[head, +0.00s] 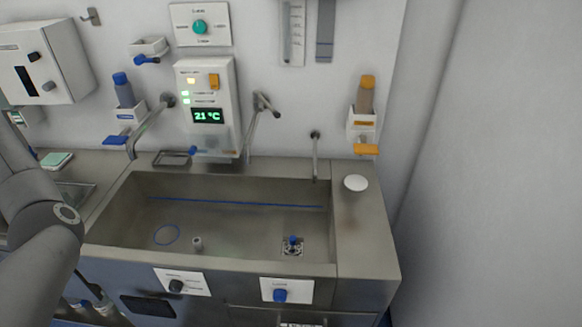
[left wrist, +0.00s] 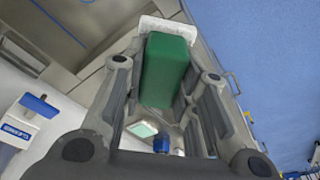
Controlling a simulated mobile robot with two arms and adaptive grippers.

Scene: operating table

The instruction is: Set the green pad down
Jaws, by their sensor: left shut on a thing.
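The green pad (left wrist: 165,72) is a dark green block with a white layer along its far end in the left wrist view. My left gripper (left wrist: 166,82) is shut on it, with the pad between its two grey fingers. In the head view my left arm comes in at the left edge, but its gripper and the held pad are not visible. My right gripper is in neither view.
A steel sink basin (head: 225,183) fills the middle, with taps above it. A small pale green and white item (head: 57,159) lies on the counter left of it. A white round disc (head: 356,183) lies on the right ledge, which is otherwise mostly clear.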

